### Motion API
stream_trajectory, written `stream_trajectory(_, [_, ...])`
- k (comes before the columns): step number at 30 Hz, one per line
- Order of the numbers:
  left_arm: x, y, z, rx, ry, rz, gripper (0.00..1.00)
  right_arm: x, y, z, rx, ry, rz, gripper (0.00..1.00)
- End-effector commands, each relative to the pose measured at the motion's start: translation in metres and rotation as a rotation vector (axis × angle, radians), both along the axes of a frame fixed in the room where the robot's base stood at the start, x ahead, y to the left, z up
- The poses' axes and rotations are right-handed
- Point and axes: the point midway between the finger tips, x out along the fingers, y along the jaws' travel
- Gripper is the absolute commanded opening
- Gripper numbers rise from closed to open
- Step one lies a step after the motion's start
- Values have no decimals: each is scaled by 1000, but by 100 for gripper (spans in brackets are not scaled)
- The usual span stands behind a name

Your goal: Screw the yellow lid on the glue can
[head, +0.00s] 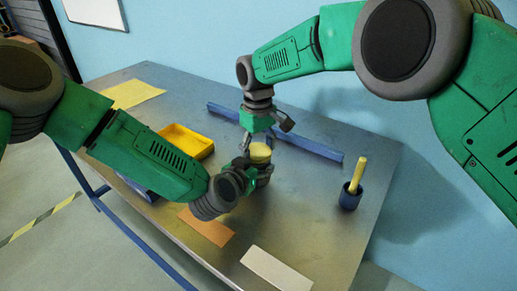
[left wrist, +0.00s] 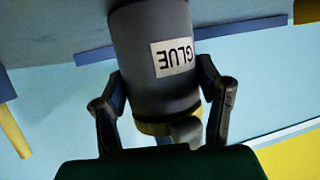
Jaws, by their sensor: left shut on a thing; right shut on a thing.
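The glue can (left wrist: 150,60) is grey with a white GLUE label and appears upside down in the left wrist view. My left gripper (head: 252,172) is shut around its side, with a finger on each side of the can in the left wrist view (left wrist: 163,105). The yellow lid (head: 260,154) sits at the can's top; its rim also shows in the left wrist view (left wrist: 154,127). My right gripper (head: 262,143) comes down from above and is shut on the lid. I cannot tell how far the lid is threaded. The can's base is mostly hidden by my left gripper.
A yellow tray (head: 206,141) stands left of the can on the metal table (head: 325,205). A blue bar (head: 312,147) lies behind. A blue cup (head: 350,199) holding a yellow-handled tool is at right. An orange strip (head: 206,226) and a white strip (head: 276,270) lie in front.

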Motion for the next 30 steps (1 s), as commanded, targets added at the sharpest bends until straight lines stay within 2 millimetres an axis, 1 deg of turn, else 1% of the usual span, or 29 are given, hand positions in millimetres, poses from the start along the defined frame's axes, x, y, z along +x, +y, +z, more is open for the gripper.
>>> stream_trajectory(1, [2, 2, 0, 2, -3, 4, 0, -2, 1, -1, -4, 3, -119, 25])
stream_trajectory(6, [1, 1, 1, 1, -3, 2, 0, 0, 2, -2, -5, 4, -559, 25])
stream_trajectory(12, [1, 0, 1, 1, -3, -1, 0, 1, 3, -2, -5, 5, -1021, 25])
stream_trajectory(16, [0, -1, 1, 0, -2, -2, 0, 3, 2, -2, -6, 5, -1246, 25])
stream_trajectory(20, [-1, -2, 1, 0, -2, -4, 0, 3, 2, -2, -5, 3, -1243, 25])
stream_trajectory(21, [-1, -2, 1, -1, -2, -4, 0, 3, 2, -2, -5, 3, -1243, 63])
stream_trajectory(23, [-1, -2, 1, -1, -2, -4, 0, 3, 1, -1, -5, 2, -1242, 84])
stream_trajectory(30, [-1, -1, 1, 0, -2, -4, 0, 3, 2, -1, -5, 3, -1240, 84])
